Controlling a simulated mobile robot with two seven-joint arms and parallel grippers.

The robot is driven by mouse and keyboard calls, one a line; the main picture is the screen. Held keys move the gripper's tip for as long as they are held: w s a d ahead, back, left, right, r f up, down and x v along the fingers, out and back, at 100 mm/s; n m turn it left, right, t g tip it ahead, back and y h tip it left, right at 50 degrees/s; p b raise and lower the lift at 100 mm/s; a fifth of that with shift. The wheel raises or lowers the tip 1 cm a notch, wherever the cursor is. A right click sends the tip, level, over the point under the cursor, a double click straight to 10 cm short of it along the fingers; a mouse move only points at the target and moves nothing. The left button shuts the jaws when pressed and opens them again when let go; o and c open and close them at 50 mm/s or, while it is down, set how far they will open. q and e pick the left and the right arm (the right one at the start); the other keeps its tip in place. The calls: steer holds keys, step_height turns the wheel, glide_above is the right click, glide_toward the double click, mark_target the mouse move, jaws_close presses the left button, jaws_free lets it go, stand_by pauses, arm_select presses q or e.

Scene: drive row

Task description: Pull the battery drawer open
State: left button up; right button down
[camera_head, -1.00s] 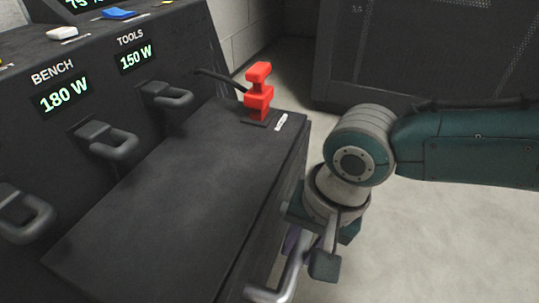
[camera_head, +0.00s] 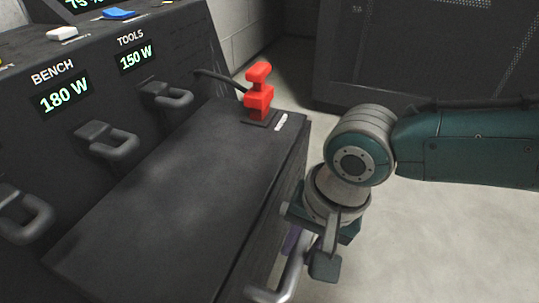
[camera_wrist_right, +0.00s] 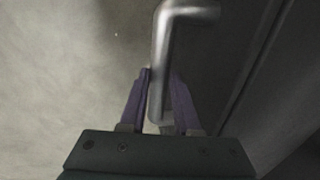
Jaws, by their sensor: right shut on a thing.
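The battery drawer (camera_head: 165,205) is a dark box standing out from the dark console, its flat top facing me. A grey metal bar handle (camera_head: 265,294) is on its right-hand front face, partly cut off by the bottom of the head view. My right gripper (camera_head: 307,250) is at this handle, pointing down. In the right wrist view the purple fingers (camera_wrist_right: 160,100) are on either side of the handle bar (camera_wrist_right: 162,60) and shut on it. My left gripper is not in view.
A red connector (camera_head: 259,95) with a dark cable stands on the drawer's far end. The console carries several loop handles (camera_head: 112,142) and displays reading 180 W and 150 W. A dark cabinet (camera_head: 420,55) stands behind. Pale floor (camera_head: 440,245) lies open at right.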

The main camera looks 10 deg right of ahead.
steer(key=s+d+p, duration=1)
steer(key=d, duration=0.6)
steer(key=shift+s+p, duration=0.35)
steer(key=shift+a, duration=0.1)
steer(key=c, duration=0.6)
jaws_free()
steer(key=shift+c, duration=0.2)
step_height(320, 180, up, 10)
steer(key=s+d+p, duration=0.1)
steer(key=p, duration=0.7)
steer(key=shift+d+f+p, duration=0.15)
steer(key=shift+d+p, duration=0.1)
steer(key=shift+p, duration=0.15)
